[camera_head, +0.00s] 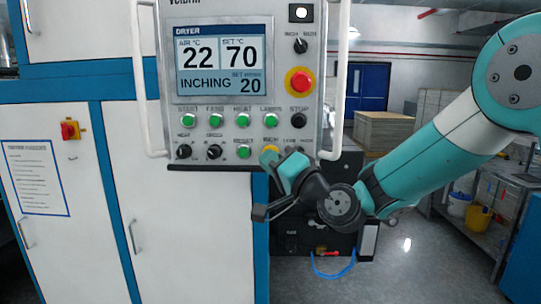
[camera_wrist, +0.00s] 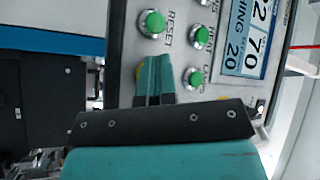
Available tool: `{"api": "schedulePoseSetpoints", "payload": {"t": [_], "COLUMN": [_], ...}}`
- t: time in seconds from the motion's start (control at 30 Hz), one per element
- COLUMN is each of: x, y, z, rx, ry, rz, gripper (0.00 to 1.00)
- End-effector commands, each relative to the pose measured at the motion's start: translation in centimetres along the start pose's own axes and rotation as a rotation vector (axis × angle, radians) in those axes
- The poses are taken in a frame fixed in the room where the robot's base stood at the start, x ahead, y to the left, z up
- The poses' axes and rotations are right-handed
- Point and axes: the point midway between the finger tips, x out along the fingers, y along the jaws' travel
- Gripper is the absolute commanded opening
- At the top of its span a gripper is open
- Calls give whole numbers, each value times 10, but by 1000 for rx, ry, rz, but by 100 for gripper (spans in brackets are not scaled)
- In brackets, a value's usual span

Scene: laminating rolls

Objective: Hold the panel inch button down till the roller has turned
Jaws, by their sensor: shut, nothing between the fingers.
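The control panel (camera_head: 225,130) has a screen (camera_head: 222,60) that reads DRYER, air 22, set 70, INCHING and 20. The yellow inch button (camera_head: 267,150) is in the panel's bottom row, mostly hidden behind my gripper (camera_head: 277,162). My gripper is shut and empty, its tips at the button's face. In the wrist view the shut fingers (camera_wrist: 153,70) reach the panel, with a sliver of the yellow button (camera_wrist: 138,72) beside them. The tips appear to press it, but the contact itself is hidden. The roller is not in view.
Green buttons sit close by, including reset (camera_head: 244,152) and the one above (camera_head: 267,120). A red emergency stop (camera_head: 299,81) is higher on the right. White handrails (camera_head: 140,80) flank the panel. A red rotary switch (camera_head: 70,130) is on the cabinet at left.

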Motion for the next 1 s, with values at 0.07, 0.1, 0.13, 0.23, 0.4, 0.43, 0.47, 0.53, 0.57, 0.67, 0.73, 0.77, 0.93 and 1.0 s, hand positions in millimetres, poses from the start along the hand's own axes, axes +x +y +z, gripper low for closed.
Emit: {"api": "schedulePoseSetpoints", "payload": {"t": [0.07, 0.1, 0.13, 0.23, 0.4, 0.43, 0.47, 0.53, 0.57, 0.67, 0.73, 0.77, 0.93, 1.0], "x": [0, 0, 0, 0, 0, 0, 0, 0, 0, -1, -2, -3, -9, -11], "y": [0, 0, 0, 0, 0, 0, 0, 0, 0, 0, -1, -1, -6, -7], "z": [0, 0, 0, 0, 0, 0, 0, 0, 0, 0, 1, 2, 7, 9], "rx": [-1, -1, -1, -1, -1, -1, -1, -1, -1, -1, -1, -1, 0, 0], "ry": [1, 1, 1, 1, 1, 1, 1, 1, 1, 1, 1, 0, 0, -1], "rz": [0, 0, 0, 0, 0, 0, 0, 0, 0, 0, 0, 0, 0, 0], "gripper": [0, 0, 0, 0, 0, 0, 0, 0, 0, 0, 0, 0, 0, 0]}}
